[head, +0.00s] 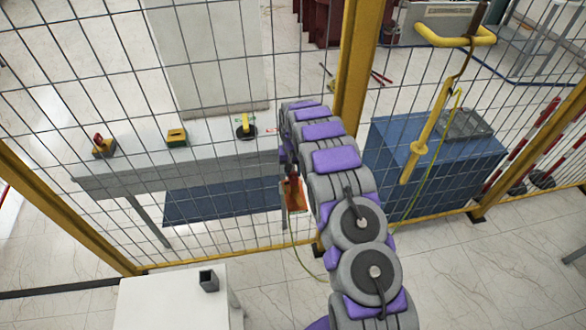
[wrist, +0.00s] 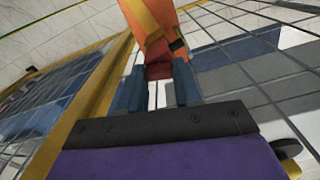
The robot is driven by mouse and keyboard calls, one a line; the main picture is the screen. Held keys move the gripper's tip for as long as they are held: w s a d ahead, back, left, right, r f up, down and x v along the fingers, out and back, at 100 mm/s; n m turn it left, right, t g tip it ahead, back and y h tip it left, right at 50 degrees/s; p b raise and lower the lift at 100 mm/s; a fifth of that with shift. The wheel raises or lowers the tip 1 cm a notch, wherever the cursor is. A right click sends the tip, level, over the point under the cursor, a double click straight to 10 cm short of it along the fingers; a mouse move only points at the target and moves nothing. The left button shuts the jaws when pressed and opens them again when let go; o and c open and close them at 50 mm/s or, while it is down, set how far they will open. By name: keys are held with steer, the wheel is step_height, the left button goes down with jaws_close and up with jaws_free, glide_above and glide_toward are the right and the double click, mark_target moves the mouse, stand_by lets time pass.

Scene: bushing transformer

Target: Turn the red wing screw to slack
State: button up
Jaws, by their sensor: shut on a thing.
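The red wing screw (wrist: 158,72) shows in the wrist view as a dark red piece between my fingertips, at the near end of an orange body (wrist: 152,25). My gripper (wrist: 158,90) is shut on it, with one blue-grey finger on each side. The fingers and the tilted view hide part of the screw, so its thread cannot be seen. In the head view the orange body (head: 293,196) shows at the fence, left of my arm; my gripper there is mostly hidden behind the arm.
A yellow-framed mesh fence (head: 360,60) stands close around my arm. Behind it are a grey table (head: 210,150) with several small devices and a blue cabinet (head: 440,150). A yellow rod (head: 425,140) hangs at right. A white table (head: 160,300) stands at front left.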

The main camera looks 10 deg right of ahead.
mark_target(293, 172)
steer(key=shift+w+n+p, duration=0.1)
steer(key=shift+n+p, duration=0.25)
steer(key=shift+n, duration=1.55)
steer(key=o, duration=1.1)
steer(key=shift+c, duration=0.2)
steer(key=shift+r, duration=0.1)
step_height(293, 172, up, 17)
steer(key=shift+p, duration=0.45)
